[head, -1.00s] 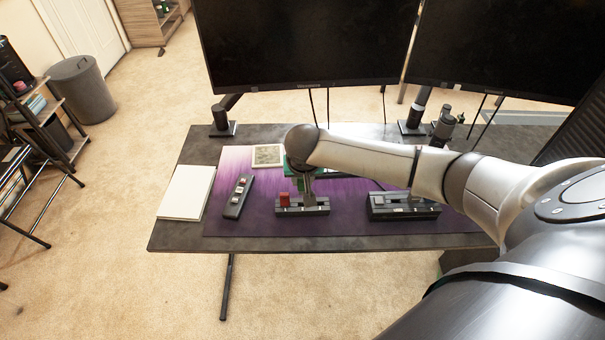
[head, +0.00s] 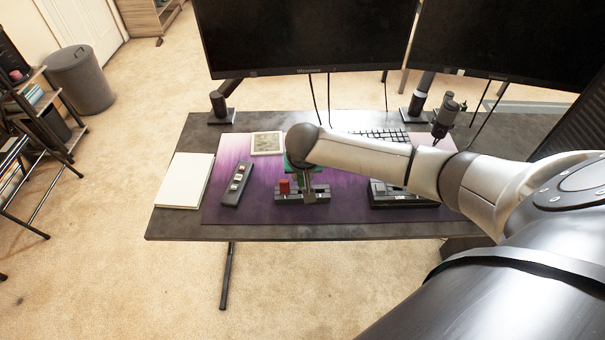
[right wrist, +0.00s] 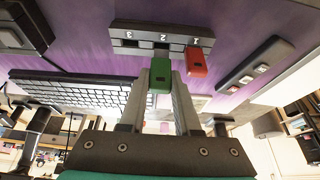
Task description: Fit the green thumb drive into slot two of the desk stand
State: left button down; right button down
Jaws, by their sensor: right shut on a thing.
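The dark desk stand (head: 322,191) sits on the purple mat in the head view; it shows upside down in the right wrist view (right wrist: 144,31), with slot marks 1, 2 and 3. A red drive (head: 284,186) stands in slot one, also seen in the right wrist view (right wrist: 197,62). My right gripper (right wrist: 160,88) is shut on the green thumb drive (right wrist: 160,77), which lines up with slot two. I cannot tell whether its plug is in the slot. In the head view my right gripper (head: 309,194) is over the stand and hides the drive. My left gripper is out of view.
A dark strip with several buttons (head: 237,184) lies left of the stand, and a white pad (head: 184,180) further left. A black device (head: 402,197) is to the right. A keyboard (head: 383,135) and two monitors (head: 310,35) are behind.

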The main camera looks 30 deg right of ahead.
dwell(0.3)
jog(key=shift+p, duration=0.45)
dwell(0.4)
jog(key=shift+p, duration=0.45)
dwell(0.6)
jog(key=shift+p, duration=0.4)
jog(key=shift+f+b, duration=0.9)
jog(key=shift+f, duration=0.55)
